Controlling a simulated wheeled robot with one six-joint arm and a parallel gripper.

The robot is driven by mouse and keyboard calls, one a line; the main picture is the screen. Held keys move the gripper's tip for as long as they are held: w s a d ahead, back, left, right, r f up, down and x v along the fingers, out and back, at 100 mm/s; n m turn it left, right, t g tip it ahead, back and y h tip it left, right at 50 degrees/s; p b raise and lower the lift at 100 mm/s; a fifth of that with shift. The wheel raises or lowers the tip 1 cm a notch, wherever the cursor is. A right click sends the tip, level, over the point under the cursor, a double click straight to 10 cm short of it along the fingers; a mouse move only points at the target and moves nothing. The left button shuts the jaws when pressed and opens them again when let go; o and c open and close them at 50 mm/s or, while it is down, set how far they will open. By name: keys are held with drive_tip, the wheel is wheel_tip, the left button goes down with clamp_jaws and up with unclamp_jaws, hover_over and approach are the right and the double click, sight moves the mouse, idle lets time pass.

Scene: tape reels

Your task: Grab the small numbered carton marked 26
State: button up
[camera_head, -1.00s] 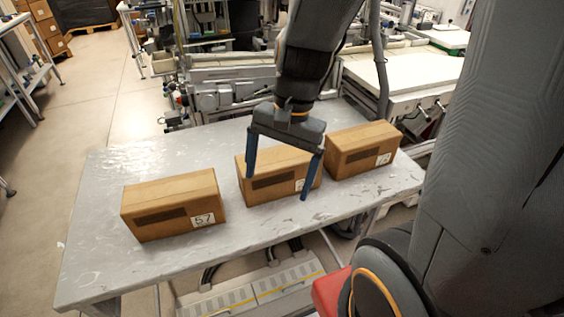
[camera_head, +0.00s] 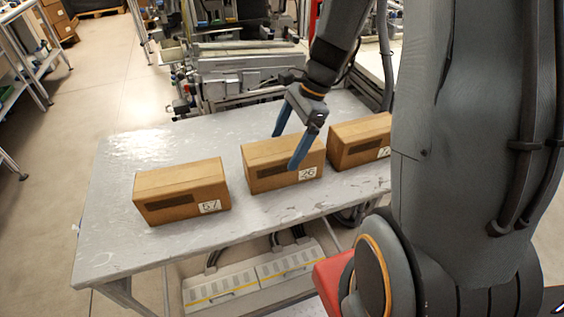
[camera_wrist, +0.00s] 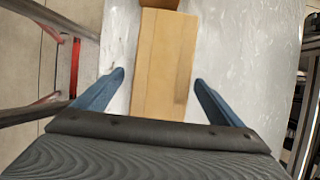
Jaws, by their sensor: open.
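The carton marked 26 (camera_head: 268,178) is a brown box standing in the middle of a row of three on the grey table. Its white label faces the front at its lower right. My gripper (camera_head: 284,150) is open and empty, over the carton, with its two blue fingers pointing down. In the wrist view the carton (camera_wrist: 163,70) lies lengthwise between the fingertips (camera_wrist: 159,78), with a gap on both sides. Whether the fingers reach below the carton's top is not clear.
A carton marked 57 (camera_head: 180,196) stands to the left, and another carton (camera_head: 358,146) to the right, partly hidden by my arm. The table (camera_head: 120,240) is bare around them. Machinery stands behind the table.

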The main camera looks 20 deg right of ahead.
drive_tip(key=shift+p+x, duration=0.75)
drive_tip(key=shift+x, duration=2.5)
drive_tip(key=shift+w, duration=0.15)
drive_tip(key=c, duration=1.6)
drive_tip(key=shift+o, duration=0.2)
drive_tip(key=shift+r, duration=0.1)
